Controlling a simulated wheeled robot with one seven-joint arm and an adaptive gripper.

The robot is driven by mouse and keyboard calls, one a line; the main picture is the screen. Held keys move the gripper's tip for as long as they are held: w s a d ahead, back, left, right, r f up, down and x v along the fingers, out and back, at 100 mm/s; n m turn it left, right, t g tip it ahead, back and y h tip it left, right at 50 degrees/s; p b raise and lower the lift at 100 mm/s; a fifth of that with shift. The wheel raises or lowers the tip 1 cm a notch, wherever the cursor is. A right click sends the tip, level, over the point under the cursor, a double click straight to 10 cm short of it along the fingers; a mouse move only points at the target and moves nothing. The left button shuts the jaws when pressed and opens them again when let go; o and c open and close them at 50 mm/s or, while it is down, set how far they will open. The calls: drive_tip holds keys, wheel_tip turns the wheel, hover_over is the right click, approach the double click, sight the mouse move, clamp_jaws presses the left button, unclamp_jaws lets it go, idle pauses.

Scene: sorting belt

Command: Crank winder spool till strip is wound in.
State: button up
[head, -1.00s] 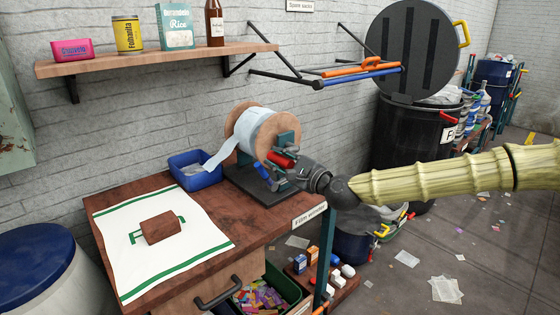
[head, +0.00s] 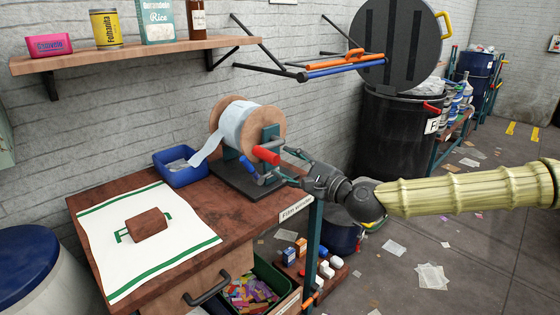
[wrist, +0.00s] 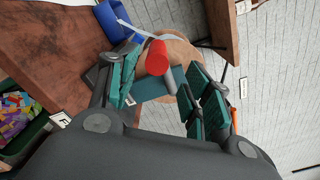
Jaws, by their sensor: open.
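The winder (head: 243,180) stands on the brown bench, its wooden-flanged spool (head: 277,118) wrapped with pale film strip (head: 231,120). The strip's free end hangs down left toward a blue tray (head: 181,176). The red crank handle (head: 266,155) points toward my gripper. My gripper (head: 280,166) is open just right of the handle. In the wrist view, the red handle (wrist: 157,58) shows between the open teal fingers of my gripper (wrist: 162,72), nearer the left one. I cannot tell whether it touches that finger.
A white mat (head: 185,245) with a brown block (head: 146,225) lies on the bench's left. A wall shelf (head: 130,53) and an orange and blue rack (head: 340,65) are above. A black bin (head: 390,140) stands behind my arm. Litter lies on the floor.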

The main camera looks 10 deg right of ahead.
drive_tip(key=shift+v, duration=1.3)
